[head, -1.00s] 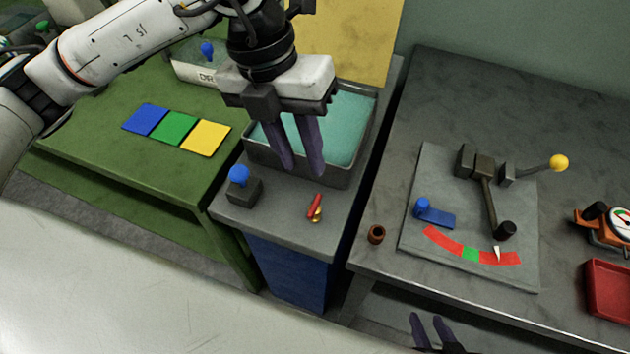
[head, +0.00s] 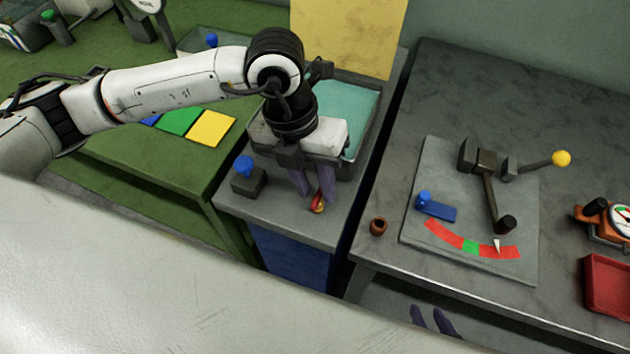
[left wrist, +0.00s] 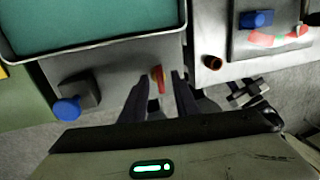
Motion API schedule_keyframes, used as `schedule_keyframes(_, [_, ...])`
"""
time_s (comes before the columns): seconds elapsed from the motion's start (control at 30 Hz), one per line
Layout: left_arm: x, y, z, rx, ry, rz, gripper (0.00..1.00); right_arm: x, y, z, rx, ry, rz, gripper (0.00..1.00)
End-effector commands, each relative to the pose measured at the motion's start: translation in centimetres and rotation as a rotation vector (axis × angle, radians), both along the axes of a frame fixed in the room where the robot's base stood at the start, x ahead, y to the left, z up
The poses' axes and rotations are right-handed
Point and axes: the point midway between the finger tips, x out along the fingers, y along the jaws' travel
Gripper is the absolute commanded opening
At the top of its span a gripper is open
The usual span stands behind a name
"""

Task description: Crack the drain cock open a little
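The drain cock (head: 318,205), a small brass body with a red lever, sits on the grey bench top in front of the teal-filled tank. My left gripper (head: 315,196) is open and points down at it, partly covering it in the head view. In the left wrist view the red lever (left wrist: 158,77) shows beyond and between the two spread fingertips (left wrist: 158,88). I cannot tell whether either finger touches it. My right gripper (head: 429,314) shows only its two fingers, apart and empty, at the bottom edge of the head view.
The tank (head: 370,120) stands just behind the cock. A blue-knobbed block (head: 248,182) is to the left. A brown cup (head: 378,226) and a lever plate (head: 418,240) with a red-green scale lie on the right table, across a narrow gap.

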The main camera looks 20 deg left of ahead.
Motion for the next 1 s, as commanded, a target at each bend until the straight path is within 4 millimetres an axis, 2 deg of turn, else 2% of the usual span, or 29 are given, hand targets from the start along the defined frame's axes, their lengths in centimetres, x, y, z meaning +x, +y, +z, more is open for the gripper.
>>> schedule_keyframes(0.03, [0.0,0.0,0.0,0.000,0.000,0.000,0.25,0.0,0.0,0.0,0.000,0.000,0.000,0.31])
schedule_keyframes(0.17, [0.0,0.0,0.0,0.000,0.000,0.000,0.03,0.0,0.0,0.0,0.000,0.000,0.000,0.31])
schedule_keyframes(0.2, [0.0,0.0,0.0,0.000,0.000,0.000,0.00,0.0,0.0,0.0,0.000,0.000,0.000,0.31])
schedule_keyframes(0.4, [-0.1,0.0,-0.1,-0.001,0.001,0.023,0.00,0.0,0.0,-0.2,0.000,-0.001,0.000,0.31])
schedule_keyframes(0.73, [-0.2,0.0,-0.1,-0.001,-0.001,0.311,0.00,0.1,0.0,-2.1,0.000,-0.002,0.000,0.31])
schedule_keyframes(1.0, [-0.2,0.1,0.1,-0.001,-0.002,0.378,0.00,0.1,0.0,-2.2,0.001,-0.003,0.000,0.31])
